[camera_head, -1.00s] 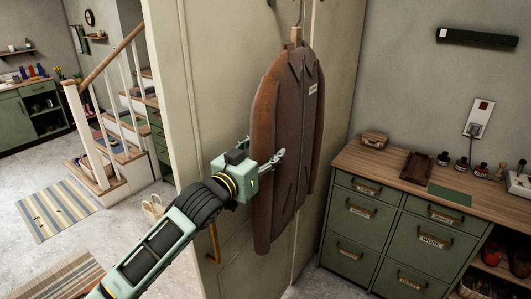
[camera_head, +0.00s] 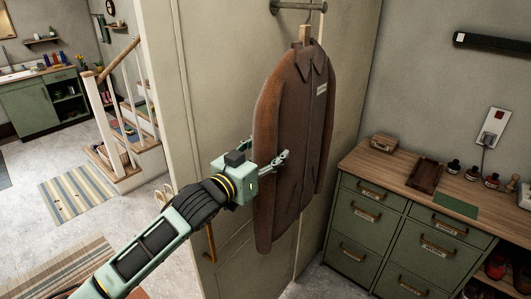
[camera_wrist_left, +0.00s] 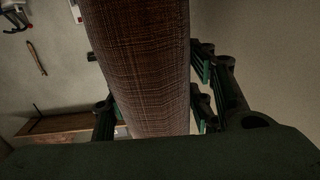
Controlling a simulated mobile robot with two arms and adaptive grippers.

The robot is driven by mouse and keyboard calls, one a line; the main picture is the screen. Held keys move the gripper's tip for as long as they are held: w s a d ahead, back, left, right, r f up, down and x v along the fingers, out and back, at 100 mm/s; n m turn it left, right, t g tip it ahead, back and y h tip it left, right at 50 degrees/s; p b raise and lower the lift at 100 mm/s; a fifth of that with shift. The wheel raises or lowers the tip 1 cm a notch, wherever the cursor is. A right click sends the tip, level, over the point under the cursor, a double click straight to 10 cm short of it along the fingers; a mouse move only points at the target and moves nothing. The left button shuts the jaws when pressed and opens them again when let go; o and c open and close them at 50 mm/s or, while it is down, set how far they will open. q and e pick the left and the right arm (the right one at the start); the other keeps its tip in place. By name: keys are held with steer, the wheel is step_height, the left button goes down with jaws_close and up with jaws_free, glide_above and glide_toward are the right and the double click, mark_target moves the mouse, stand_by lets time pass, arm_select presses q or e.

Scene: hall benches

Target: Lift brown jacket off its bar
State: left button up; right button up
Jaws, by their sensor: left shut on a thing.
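The brown jacket (camera_head: 296,130) hangs upright on a hanger whose hook (camera_head: 307,18) reaches up to a grey metal bar (camera_head: 298,6) at the top of the head view. My left gripper (camera_head: 280,160) is at the jacket's front, about mid-height, shut on it. In the left wrist view the jacket's brown woven cloth (camera_wrist_left: 140,65) runs between the fingers, which sit on both sides of it. The bar's near end shows. Whether the hook touches the bar is hard to tell. My right gripper is not in view.
A pale door panel (camera_head: 215,90) stands right behind the jacket. A green drawer cabinet (camera_head: 395,225) with a wooden top is at the right, holding a brown tray (camera_head: 425,175), a small box (camera_head: 384,142) and several small jars. Stairs and a striped rug (camera_head: 80,187) lie at the left.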

arm_select(q)
steer(key=s+d+b, duration=0.1)
steer(key=s+d, duration=0.4)
steer(key=d, duration=0.4)
steer(key=shift+s+d+r, duration=0.25)
steer(key=shift+s+d, duration=0.05)
steer(key=shift+s, duration=0.05)
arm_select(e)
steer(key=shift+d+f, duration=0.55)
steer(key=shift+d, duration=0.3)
